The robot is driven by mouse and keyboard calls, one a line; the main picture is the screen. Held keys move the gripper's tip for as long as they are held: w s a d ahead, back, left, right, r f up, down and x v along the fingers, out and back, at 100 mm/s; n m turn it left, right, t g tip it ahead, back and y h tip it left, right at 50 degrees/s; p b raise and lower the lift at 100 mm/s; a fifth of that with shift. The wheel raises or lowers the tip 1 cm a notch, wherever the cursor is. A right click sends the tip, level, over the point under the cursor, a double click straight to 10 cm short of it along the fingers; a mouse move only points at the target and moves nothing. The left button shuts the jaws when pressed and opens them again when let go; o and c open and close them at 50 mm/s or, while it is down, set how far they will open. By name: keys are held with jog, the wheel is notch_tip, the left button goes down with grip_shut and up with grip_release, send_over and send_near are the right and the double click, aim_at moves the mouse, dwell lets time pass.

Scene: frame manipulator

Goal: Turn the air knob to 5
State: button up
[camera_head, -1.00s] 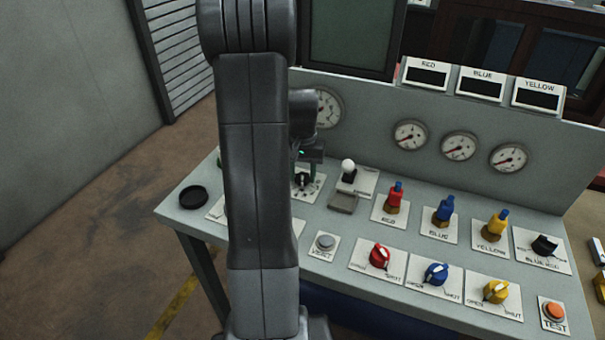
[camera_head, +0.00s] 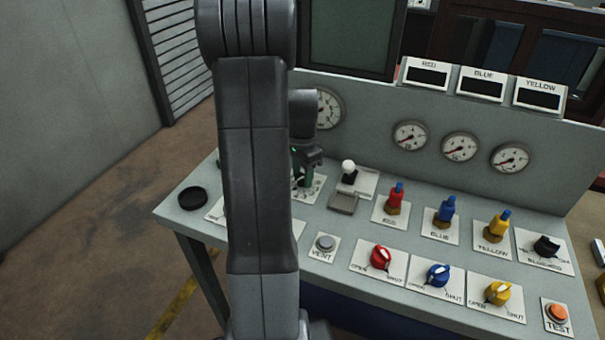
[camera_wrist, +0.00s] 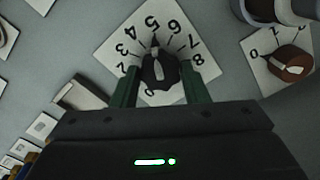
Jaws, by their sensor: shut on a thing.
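The air knob (camera_wrist: 160,70) is a black knob on a white dial plate (camera_wrist: 113,50) with numbers around it, seen upside down in the wrist view. Its narrow tip points up in the picture, close to the 5. My gripper (camera_wrist: 162,82) has its green fingers on either side of the knob and is shut on it. In the head view, my gripper (camera_head: 306,170) is down at the dial plate (camera_head: 316,190), behind my arm. The knob is mostly hidden there.
A brown knob (camera_wrist: 290,64) on another plate sits to the right in the wrist view. In the head view, a white-topped lever (camera_head: 348,167) stands right of the dial. Several coloured valves and knobs, including a red knob (camera_head: 380,257), fill the right of the panel.

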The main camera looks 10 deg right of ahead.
aim_at(302, 178)
jog(key=shift+m, duration=0.4)
jog(key=o, duration=1)
jog(key=shift+c, duration=0.2)
jog(key=shift+r, duration=0.1)
notch_tip(302, 178, up, 14)
jog(key=shift+f, duration=0.2)
notch_tip(302, 178, down, 14)
jog(key=shift+r, duration=0.1)
jog(key=shift+r, duration=0.1)
dwell(0.4)
